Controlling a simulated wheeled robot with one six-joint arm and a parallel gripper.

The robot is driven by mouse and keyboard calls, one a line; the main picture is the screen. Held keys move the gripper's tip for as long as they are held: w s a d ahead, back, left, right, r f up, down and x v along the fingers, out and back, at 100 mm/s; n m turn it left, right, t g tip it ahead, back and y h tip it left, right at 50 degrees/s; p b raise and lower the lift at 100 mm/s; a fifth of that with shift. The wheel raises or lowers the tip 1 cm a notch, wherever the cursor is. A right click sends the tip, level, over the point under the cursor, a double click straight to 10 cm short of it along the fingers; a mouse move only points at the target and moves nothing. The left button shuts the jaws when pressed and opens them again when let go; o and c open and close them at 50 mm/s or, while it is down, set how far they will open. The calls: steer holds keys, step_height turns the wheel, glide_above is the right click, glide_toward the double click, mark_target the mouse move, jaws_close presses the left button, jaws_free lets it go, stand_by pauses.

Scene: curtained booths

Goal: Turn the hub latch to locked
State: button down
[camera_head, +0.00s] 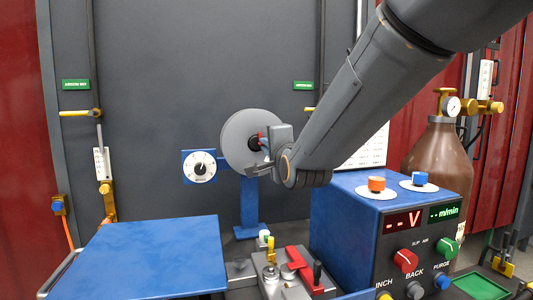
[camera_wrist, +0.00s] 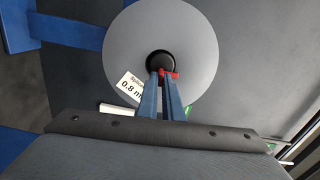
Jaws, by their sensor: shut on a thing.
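The grey wire spool (camera_head: 240,142) hangs on a blue stand (camera_head: 250,200) in the head view. It also fills the upper middle of the wrist view (camera_wrist: 205,30). At its centre is a black hub (camera_wrist: 158,60) with a red latch (camera_wrist: 172,73). In the head view the latch is a small red piece (camera_head: 260,139). My gripper (camera_head: 264,143) reaches in from the right in front of the spool. In the wrist view its two blue fingers (camera_wrist: 164,82) are close together at the latch and shut on it. The fingertips partly hide the latch, and its exact angle is hard to tell.
A white dial (camera_head: 200,167) sits left of the spool. A blue control box (camera_head: 350,210) with knobs stands at the right, below my arm. A blue tabletop (camera_head: 150,255) is clear at the left. A brown gas cylinder (camera_head: 430,155) stands behind the box.

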steer(key=shift+m+b, duration=0.4)
steer(key=shift+m, duration=0.2)
steer(key=c, duration=1.9)
jaws_free()
steer(key=shift+s, duration=0.1)
steer(key=b+v, duration=0.1)
steer(key=v, duration=0.6)
steer(key=shift+s+d+b, duration=0.2)
steer(key=shift+s+b, duration=0.1)
